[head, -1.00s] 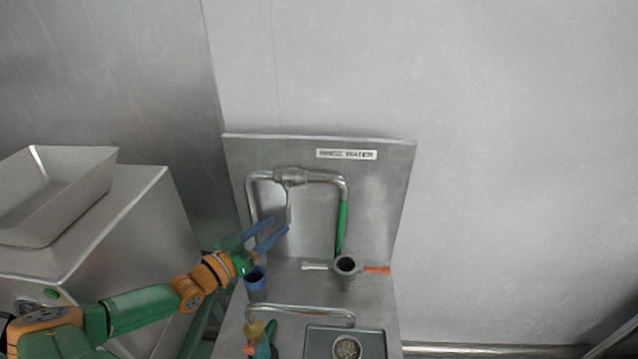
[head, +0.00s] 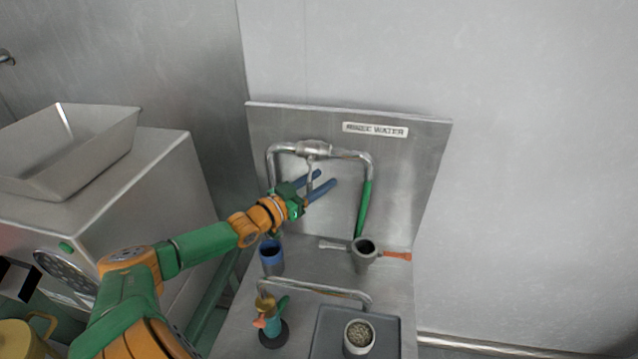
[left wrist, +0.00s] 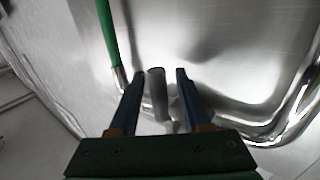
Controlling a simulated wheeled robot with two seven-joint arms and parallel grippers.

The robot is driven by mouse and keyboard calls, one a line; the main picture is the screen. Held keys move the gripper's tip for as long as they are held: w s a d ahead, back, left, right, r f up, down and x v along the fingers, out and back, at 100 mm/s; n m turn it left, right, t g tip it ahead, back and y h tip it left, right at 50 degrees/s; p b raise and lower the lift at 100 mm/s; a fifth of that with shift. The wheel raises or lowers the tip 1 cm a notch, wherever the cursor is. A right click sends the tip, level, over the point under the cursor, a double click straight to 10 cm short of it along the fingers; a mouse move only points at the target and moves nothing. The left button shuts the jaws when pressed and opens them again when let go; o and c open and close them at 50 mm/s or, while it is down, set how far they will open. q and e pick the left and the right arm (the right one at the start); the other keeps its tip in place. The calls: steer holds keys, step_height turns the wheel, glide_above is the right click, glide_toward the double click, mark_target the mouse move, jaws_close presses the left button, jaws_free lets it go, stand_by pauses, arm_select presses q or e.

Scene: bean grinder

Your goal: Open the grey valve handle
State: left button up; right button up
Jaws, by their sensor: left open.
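The grey valve handle (head: 309,171) hangs down from the metal valve body (head: 314,149) in the middle of the bent pipe on the steel back panel. My left gripper (head: 327,177) is open, with its blue fingers at the handle's lower part. In the left wrist view the handle (left wrist: 157,88) shows as a grey bar between the two fingers (left wrist: 160,74), nearer the left finger. I see a gap to the right finger; contact on the left is unclear. My right gripper is not in view.
A green-sleeved spout (head: 365,207) comes down on the right above a grey cup with an orange handle (head: 398,255). A blue-rimmed cup (head: 271,258) stands below my left gripper. A lower pipe (head: 320,288) and a tray (head: 391,340) are in front.

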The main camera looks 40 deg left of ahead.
arm_select(q)
steer(key=shift+s, duration=0.1)
jaws_close()
stand_by(1.3)
